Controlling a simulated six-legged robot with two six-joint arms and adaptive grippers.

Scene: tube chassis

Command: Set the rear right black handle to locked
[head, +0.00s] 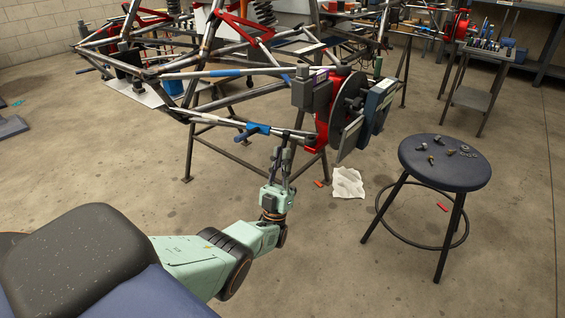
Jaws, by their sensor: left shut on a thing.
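My left gripper (285,145) reaches up from the lower left to the near corner of the tube chassis (215,74). Its fingers are shut on a thin black handle (299,133) just left of the red hub. The fingers hide part of the handle, and its exact setting is too small to tell. A blue lever (250,131) sits on the tube just left of the gripper, apart from it. The red hub (322,125) carries a dark disc (347,108). My right gripper is not in view.
A round stool (445,160) with several small metal parts stands at the right. A white cloth (348,183) lies on the floor below the disc. A grey cart (480,75) stands at the back right.

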